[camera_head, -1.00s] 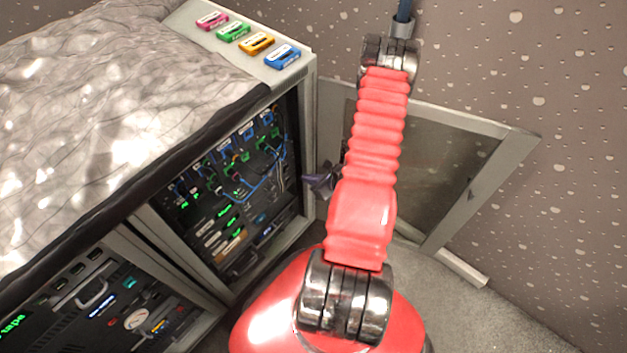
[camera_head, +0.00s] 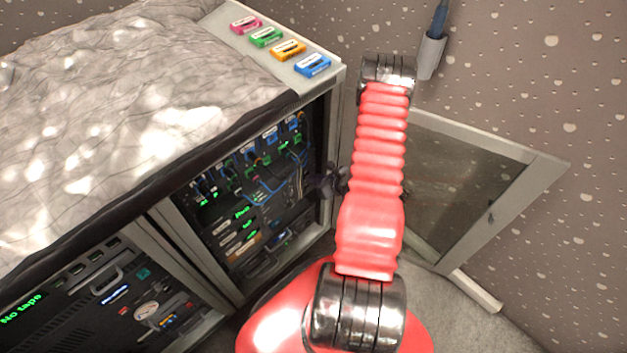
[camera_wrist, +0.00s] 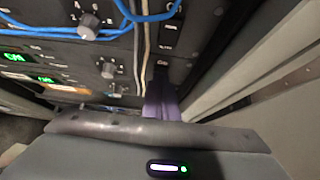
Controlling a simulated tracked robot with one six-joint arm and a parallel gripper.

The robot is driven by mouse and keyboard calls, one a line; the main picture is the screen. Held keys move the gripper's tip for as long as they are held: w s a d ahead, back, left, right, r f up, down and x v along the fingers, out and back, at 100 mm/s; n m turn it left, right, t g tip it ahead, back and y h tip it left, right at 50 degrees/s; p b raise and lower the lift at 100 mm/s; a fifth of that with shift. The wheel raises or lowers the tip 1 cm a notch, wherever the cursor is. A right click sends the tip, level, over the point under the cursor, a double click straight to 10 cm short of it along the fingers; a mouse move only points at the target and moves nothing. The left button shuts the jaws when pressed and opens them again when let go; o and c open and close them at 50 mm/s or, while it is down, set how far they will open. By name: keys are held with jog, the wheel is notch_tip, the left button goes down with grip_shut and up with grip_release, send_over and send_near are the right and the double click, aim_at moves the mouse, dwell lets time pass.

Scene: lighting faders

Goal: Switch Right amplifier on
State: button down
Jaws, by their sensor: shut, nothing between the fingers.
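The open rack (camera_head: 255,195) holds panels with blue cables, knobs and green-lit displays. In the wrist view, a knob (camera_wrist: 88,27) and a lower knob (camera_wrist: 108,70) are on the dark panel, with green displays (camera_wrist: 14,57) at the left. I cannot read which control belongs to the Right amplifier. My gripper (camera_wrist: 162,80) shows as purple fingers, shut and empty, close in front of the panel's right part, below a small dark label. Whether it touches the panel is unclear. In the head view my gripper (camera_head: 332,181) is small and dark at the rack's right edge, partly behind my arm.
The rack's door (camera_head: 485,190) stands open at the right. A second rack unit (camera_head: 115,295) is at lower left. Coloured cassettes (camera_head: 288,49) lie on top. Cables (camera_wrist: 140,15) hang across the panel near my fingers, and a grey frame edge (camera_wrist: 240,70) is close at their right.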

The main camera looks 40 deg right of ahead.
jog(key=shift+w+r, duration=0.15)
jog(key=shift+r, duration=0.1)
jog(key=shift+r, duration=0.65)
dwell(0.3)
jog(key=v, duration=1.3)
jog(key=shift+r, duration=0.15)
jog(key=shift+a, duration=0.1)
